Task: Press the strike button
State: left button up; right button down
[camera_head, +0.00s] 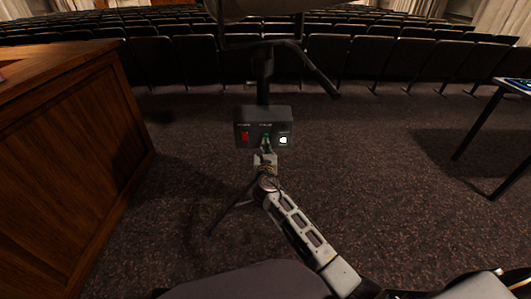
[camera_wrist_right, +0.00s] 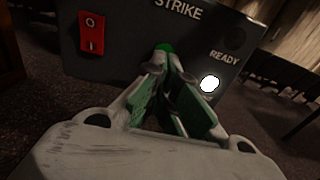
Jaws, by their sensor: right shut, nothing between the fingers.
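A dark control box (camera_head: 262,114) stands on a stand in the middle of the head view. Its face fills the upper part of the right wrist view (camera_wrist_right: 125,60), with the labels STRIKE and READY. The green strike button (camera_wrist_right: 163,47) shows just above my fingertips, mostly hidden behind them. My right gripper (camera_wrist_right: 165,62) is shut and empty, its tips in front of the button. I cannot tell whether they touch it. In the head view the right gripper (camera_head: 265,147) covers the lower middle of the box face. My left gripper is not in view.
A red rocker switch (camera_wrist_right: 91,33) sits left of the button. A white READY light (camera_wrist_right: 210,84) glows at the right. A wooden desk (camera_head: 70,170) stands at the left, a table (camera_head: 498,100) at the right. Rows of seats (camera_head: 180,55) lie behind; carpet between is clear.

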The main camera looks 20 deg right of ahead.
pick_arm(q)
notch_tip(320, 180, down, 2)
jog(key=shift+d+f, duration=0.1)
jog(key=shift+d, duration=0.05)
pick_arm(e)
jog(key=shift+w+d, duration=0.1)
jog(key=shift+w, duration=0.4)
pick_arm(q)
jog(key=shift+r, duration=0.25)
pick_arm(e)
jog(key=shift+w, duration=0.1)
